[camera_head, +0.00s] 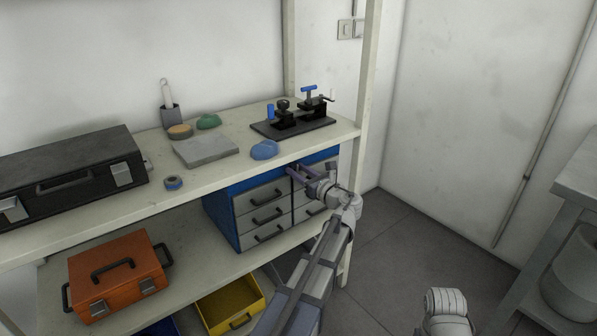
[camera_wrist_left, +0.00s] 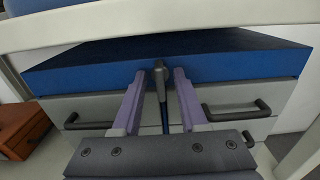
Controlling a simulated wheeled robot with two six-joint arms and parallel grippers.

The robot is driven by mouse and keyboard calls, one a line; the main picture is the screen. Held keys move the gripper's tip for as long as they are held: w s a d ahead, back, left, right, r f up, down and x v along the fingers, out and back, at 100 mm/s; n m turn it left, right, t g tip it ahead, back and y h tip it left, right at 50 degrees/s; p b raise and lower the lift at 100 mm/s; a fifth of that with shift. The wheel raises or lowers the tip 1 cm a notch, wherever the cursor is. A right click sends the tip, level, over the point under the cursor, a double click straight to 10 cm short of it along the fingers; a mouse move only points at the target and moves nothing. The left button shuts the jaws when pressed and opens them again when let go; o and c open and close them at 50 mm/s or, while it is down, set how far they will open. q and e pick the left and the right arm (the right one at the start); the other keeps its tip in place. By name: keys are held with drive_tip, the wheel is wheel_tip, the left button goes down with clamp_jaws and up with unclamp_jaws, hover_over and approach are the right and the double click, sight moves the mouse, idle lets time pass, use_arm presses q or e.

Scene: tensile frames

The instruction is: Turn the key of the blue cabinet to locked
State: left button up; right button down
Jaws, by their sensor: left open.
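The blue cabinet (camera_head: 221,217) with grey drawers stands on the lower shelf under the worktop; its blue top and front strip also show in the left wrist view (camera_wrist_left: 90,75). A small dark grey key (camera_wrist_left: 160,77) sits at the middle of the blue front strip, its grip looking upright. My left gripper (camera_head: 292,173) is open at the cabinet's upper front. In the left wrist view its two purple fingers (camera_wrist_left: 160,95) stand on either side of the key, with gaps visible. In the head view the gripper hides the key. My right gripper is not in view.
The worktop edge (camera_head: 200,190) overhangs just above the cabinet. An orange case (camera_head: 115,275) and a yellow bin (camera_head: 230,303) are to the left and below. A shelf post (camera_head: 362,110) stands right; the floor beyond is clear.

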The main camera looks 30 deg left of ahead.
use_arm(q)
drive_tip(key=shift+c, duration=0.2)
clamp_jaws()
idle(0.5)
